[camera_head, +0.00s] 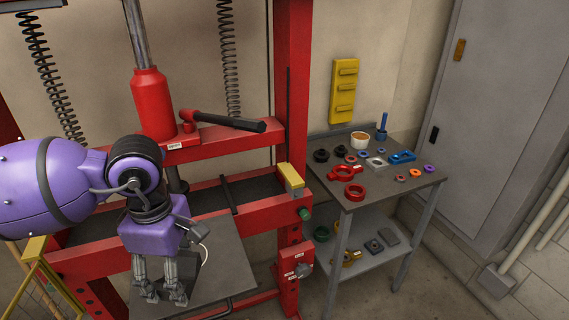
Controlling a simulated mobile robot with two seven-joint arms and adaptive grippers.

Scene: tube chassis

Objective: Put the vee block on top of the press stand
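A yellow-topped block with a grey lower part (291,179), which looks like the vee block, sits at the right end of the red press bed, against the upright. The press stand (252,134) is a red frame with a ram in the middle and a dark bed across it. My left gripper (162,298) points down over a grey plate (222,268) in front of the bed, left of and nearer than the block. Its fingers are apart with nothing seen between them. My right gripper is not in view.
A grey side table (380,195) at right holds rings, a cup and small parts; its lower shelf (360,255) holds more. A black-gripped lever (235,123) sticks out from the press. A yellow frame (34,250) stands at lower left. Springs hang behind.

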